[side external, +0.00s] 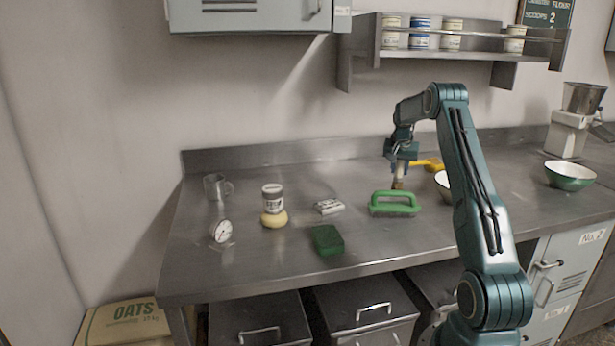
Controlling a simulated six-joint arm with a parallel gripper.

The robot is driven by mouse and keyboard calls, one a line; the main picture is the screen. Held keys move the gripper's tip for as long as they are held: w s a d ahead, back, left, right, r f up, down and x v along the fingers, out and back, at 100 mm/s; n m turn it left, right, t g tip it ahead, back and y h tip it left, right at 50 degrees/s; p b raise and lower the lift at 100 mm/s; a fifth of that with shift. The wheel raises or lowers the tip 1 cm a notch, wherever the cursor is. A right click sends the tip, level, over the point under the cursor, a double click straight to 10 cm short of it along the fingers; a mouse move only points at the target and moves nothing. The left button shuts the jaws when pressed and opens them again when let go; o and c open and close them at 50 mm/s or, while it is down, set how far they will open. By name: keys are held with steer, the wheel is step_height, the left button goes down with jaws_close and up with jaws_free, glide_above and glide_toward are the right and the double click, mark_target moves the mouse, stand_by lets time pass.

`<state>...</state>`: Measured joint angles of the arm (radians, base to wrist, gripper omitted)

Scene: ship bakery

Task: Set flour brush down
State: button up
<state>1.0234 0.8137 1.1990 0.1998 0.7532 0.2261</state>
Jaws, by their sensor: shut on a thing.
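My gripper (401,166) is over the right half of the steel worktop (290,270), pointing down and shut on a narrow upright thing, apparently the flour brush (398,183). The brush has a pale upper part and a brownish lower end. Its top is hidden between the jaws. Its lower end is just behind the green-handled scrubber (394,203) in the picture. I cannot tell whether it touches the worktop.
A yellow item (430,163) lies behind my gripper. A bowl (443,184) is partly hidden by my arm; a green bowl (571,176) stands right.

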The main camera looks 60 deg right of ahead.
steer(key=shift+f, duration=0.25)
steer(key=shift+f, duration=0.15)
steer(key=o, duration=1)
steer(key=v, duration=1.2)
steer(key=shift+d, duration=0.1)
